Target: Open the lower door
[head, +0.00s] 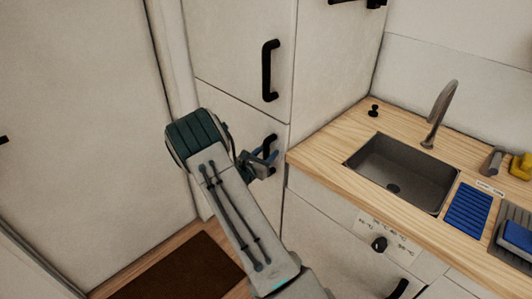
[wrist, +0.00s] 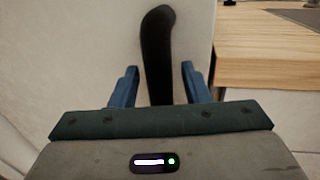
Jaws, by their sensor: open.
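The lower door (head: 240,122) is a pale panel of the tall cabinet, below an upper door (head: 239,55) with its own black handle (head: 269,70). The lower door looks shut. Its black vertical handle (head: 268,142) is partly hidden by my gripper (head: 262,163). In the wrist view the lower handle (wrist: 157,52) stands between the two blue fingers of my gripper (wrist: 158,85), with a gap on each side. My gripper is open around the handle's line. I cannot tell how deep the handle sits between the fingers.
A wooden counter (head: 318,150) with a dark sink (head: 400,172) and a faucet (head: 440,115) stands close on the right. Its edge (wrist: 262,72) is near the right finger. A dark mat (head: 180,270) lies on the floor. A pale wall or door panel (head: 85,120) is at left.

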